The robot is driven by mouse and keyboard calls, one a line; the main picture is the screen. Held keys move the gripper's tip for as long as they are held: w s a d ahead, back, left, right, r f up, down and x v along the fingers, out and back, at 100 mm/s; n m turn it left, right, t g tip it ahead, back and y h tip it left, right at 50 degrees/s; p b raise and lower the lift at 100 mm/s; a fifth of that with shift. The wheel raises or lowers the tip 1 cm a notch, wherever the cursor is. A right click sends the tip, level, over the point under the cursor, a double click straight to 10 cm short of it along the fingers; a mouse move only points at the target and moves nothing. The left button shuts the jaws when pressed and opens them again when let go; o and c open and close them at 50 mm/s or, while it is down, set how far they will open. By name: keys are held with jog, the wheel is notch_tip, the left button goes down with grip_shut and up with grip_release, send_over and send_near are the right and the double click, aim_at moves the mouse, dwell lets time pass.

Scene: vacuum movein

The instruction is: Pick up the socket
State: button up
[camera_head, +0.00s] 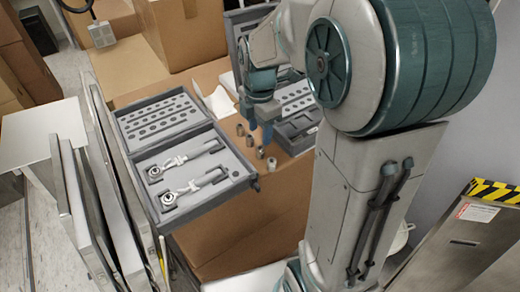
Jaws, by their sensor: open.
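Several small metal sockets stand in a diagonal row on the brown cardboard box top in the head view. The nearest socket (271,163) and the one beside it (260,152) are in plain sight. Another socket (250,141) and the farthest one (240,129) stand close to my fingers. I cannot tell which socket the task means. My gripper (257,125) points down over the row, open, its blue-green fingers close to the sockets. I cannot tell whether the fingers touch any of them or how high the tips are.
An open grey tool case (233,190) with ratchets and a holed insert lies left of the sockets. Another grey case (300,128) lies close on the right, partly hidden by my arm. Flat panels (112,190) stand at the left. Cardboard boxes (186,35) fill the back.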

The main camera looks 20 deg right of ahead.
aim_at(260, 148)
jog(key=shift+s+f+p, duration=0.15)
jog(key=shift+f+p, duration=0.2)
jog(key=shift+f, duration=1.05)
jog(key=shift+s+f+p, duration=0.1)
jog(key=shift+f+p, duration=0.2)
jog(key=shift+f, duration=1.1)
grip_shut()
